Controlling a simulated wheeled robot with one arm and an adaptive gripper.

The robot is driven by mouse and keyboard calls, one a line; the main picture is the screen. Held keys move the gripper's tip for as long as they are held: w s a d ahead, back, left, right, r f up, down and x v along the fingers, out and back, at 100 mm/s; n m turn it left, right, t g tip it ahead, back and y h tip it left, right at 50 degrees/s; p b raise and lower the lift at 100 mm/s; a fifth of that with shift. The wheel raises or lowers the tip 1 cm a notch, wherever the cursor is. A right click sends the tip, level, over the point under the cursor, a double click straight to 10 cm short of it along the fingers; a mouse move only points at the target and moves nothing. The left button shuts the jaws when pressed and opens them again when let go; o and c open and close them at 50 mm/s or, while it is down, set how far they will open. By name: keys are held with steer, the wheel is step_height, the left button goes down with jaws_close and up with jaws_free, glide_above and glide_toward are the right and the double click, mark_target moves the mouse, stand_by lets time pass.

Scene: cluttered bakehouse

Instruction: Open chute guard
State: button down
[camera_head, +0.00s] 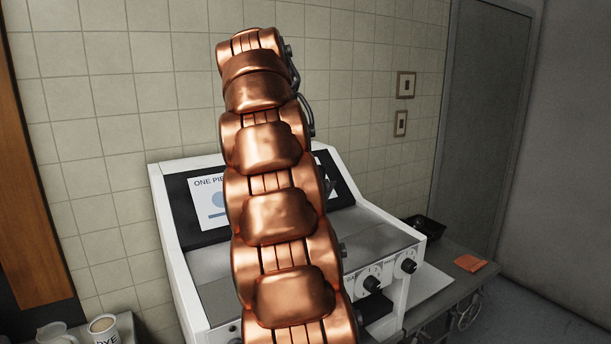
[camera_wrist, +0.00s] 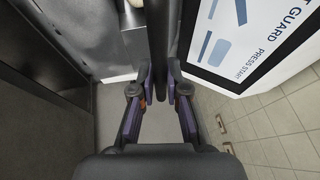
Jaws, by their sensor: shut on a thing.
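A white machine (camera_head: 160,205) with a black sloping panel stands against the tiled wall. A printed instruction sign (camera_head: 208,205) on the panel is partly hidden by my copper arm. In the wrist view the sign (camera_wrist: 238,30) shows the words "GUARD" and "PRESS START". My gripper (camera_wrist: 158,90) has a finger on each side of a dark bar (camera_wrist: 160,45) beside the panel and is shut on it. My arm hides the gripper and the machine's middle in the head view.
Black knobs (camera_head: 372,285) are on the machine's front. A black tray (camera_head: 428,226) and an orange cloth (camera_head: 470,263) lie on the bench at right. A labelled mug (camera_head: 104,330) stands at lower left. Two switch plates (camera_head: 405,84) are on the wall.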

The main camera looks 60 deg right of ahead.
steer(key=shift+w+d+r+p, duration=0.1)
steer(key=shift+w+d+p, duration=0.25)
steer(key=shift+w, duration=0.4)
steer(key=shift+w+d+r+p, duration=0.1)
steer(key=shift+w+d+p, duration=0.2)
steer(key=shift+w, duration=0.4)
steer(key=c, duration=1.4)
jaws_free()
steer(key=shift+w+d, duration=0.1)
steer(key=shift+o, duration=1.1)
steer(key=shift+r, duration=0.15)
